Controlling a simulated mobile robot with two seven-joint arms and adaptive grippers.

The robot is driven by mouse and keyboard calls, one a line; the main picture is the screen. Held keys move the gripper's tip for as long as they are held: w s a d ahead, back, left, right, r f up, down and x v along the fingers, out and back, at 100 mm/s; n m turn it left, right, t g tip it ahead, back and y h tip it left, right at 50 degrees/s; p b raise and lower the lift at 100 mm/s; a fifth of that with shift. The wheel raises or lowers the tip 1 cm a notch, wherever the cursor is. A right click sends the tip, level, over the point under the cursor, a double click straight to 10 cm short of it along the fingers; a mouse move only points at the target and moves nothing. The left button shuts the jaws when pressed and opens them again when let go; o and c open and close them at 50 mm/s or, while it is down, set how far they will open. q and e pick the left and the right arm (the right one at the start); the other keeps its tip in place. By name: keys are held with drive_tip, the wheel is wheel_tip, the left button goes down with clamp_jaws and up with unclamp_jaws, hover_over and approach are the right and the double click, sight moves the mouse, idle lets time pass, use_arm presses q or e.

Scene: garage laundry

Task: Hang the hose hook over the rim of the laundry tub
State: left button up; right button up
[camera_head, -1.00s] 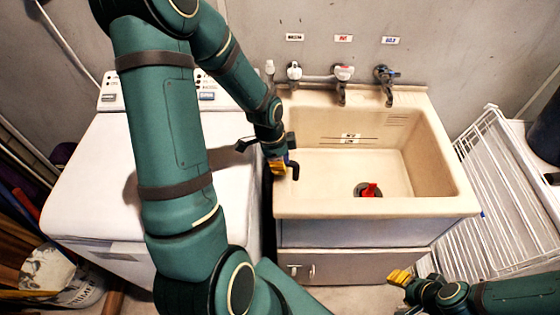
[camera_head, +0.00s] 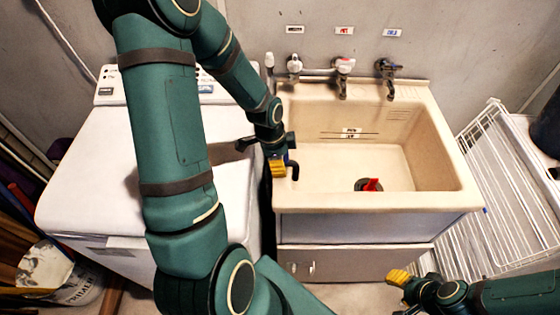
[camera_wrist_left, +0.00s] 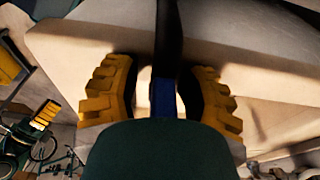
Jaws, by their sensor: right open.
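The cream laundry tub (camera_head: 372,203) stands in the middle right of the head view. A black hose hook (camera_head: 294,171) is at its left rim, its bent end pointing down on the tub side. Whether it rests on the rim, I cannot tell. My left gripper (camera_head: 280,167) is around the hook there. In the left wrist view its yellow fingers (camera_wrist_left: 165,95) stand either side of the hook's blue band (camera_wrist_left: 163,97), with a pale gap on the left; the lower contact is hidden. My right gripper (camera_head: 398,277) is open and empty, in front of the tub's cabinet.
A white washing machine (camera_head: 90,185) stands left of the tub, partly behind my left arm. Taps (camera_head: 388,78) line the tub's back. A red-topped drain piece (camera_head: 371,185) sits in the basin. A white wire rack (camera_head: 500,190) stands close on the right.

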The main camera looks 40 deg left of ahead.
use_arm(q)
drive_tip(key=shift+a, duration=0.1)
wheel_tip(320, 180, up, 12)
drive_tip(key=s+a, duration=0.1)
drive_tip(key=shift+a, duration=0.35)
drive_tip(key=shift+s+f, duration=0.15)
